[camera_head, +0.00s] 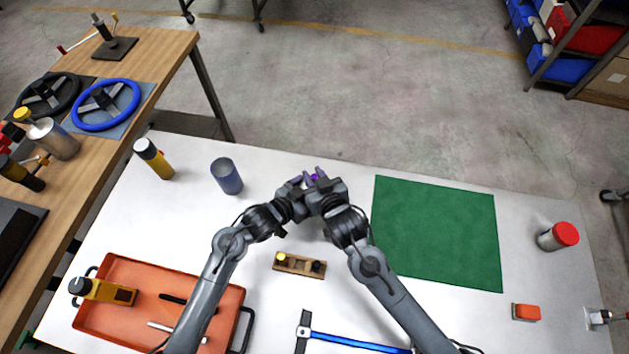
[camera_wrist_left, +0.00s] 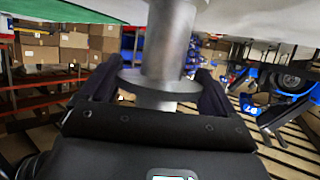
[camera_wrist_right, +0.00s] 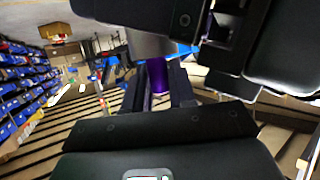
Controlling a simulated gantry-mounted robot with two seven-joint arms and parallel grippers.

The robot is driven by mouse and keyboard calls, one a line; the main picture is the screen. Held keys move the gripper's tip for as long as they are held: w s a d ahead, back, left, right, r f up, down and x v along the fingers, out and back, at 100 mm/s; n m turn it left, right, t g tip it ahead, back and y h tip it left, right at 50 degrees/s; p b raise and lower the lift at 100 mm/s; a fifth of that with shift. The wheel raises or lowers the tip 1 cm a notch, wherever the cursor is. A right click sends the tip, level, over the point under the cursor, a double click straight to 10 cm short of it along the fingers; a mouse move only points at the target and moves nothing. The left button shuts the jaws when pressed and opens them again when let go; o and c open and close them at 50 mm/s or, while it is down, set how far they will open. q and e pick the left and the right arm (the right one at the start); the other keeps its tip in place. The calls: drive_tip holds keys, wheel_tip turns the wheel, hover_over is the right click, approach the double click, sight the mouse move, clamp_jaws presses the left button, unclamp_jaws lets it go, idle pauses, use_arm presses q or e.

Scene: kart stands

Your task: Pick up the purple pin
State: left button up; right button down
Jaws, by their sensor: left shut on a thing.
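The purple pin shows as a small patch of purple (camera_head: 316,175) between my two grippers in the head view, mostly hidden by them. In the left wrist view a grey metal shaft (camera_wrist_left: 168,40) with a round collar, which looks like part of the pin, stands between the fingers. My left gripper (camera_head: 300,181) is shut on it. In the right wrist view the purple end (camera_wrist_right: 158,76) lies between the fingers of my right gripper (camera_wrist_right: 157,92), below a grey cylindrical part. Whether those fingers press on it I cannot tell. The grippers are close together above the white table.
A wooden block (camera_head: 299,264) lies in front, with an orange tray (camera_head: 117,263) front left. A flat green mat (camera_head: 437,230) lies to the right, with a red-lidded jar (camera_head: 558,237) beyond it.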

sight(315, 176)
wheel_tip(315, 176, up, 10)
idle(0.8)
use_arm(q)
drive_tip(key=o, duration=1.1)
drive_tip(key=shift+c, duration=0.2)
drive_tip(key=shift+s, duration=0.1)
